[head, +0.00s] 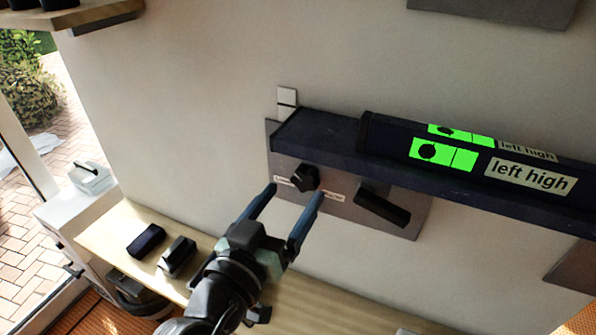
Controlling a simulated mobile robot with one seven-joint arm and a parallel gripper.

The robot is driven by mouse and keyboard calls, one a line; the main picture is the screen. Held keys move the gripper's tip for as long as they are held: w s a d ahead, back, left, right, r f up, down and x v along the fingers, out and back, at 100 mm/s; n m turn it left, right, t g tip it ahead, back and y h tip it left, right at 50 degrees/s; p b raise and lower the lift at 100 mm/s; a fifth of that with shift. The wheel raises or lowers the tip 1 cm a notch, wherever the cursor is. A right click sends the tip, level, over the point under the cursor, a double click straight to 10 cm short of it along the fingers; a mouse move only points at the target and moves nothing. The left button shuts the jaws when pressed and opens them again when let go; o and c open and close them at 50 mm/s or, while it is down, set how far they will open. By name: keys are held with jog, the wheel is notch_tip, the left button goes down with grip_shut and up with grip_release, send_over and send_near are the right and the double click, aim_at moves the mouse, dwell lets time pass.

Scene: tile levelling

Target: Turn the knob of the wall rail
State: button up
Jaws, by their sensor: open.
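The wall rail (330,139) is a long dark blue bar on the wall, over a grey mounting plate (408,229). A small black knob (305,177) sits on the plate below the rail's left end, with a pale label on either side. A level (390,139) rests on the rail; its green displays show a black bubble left of a line and the words "left high". My gripper (292,189) is open, its two blue fingers pointing up at the plate. In the picture, the knob lies between the fingertips; I cannot tell whether they touch it.
A black bar handle (382,205) sticks out of the plate right of the knob. A wooden shelf (120,224) below carries two dark blocks (146,241) (177,256). A white switch (287,97) is above the plate. A window is at left.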

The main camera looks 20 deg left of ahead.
aim_at(302, 181)
jog(key=shift+w+p, duration=0.5)
jog(key=shift+w, duration=1.25)
grip_shut()
jog(key=n, duration=0.4)
jog(key=shift+n, duration=0.4)
grip_release()
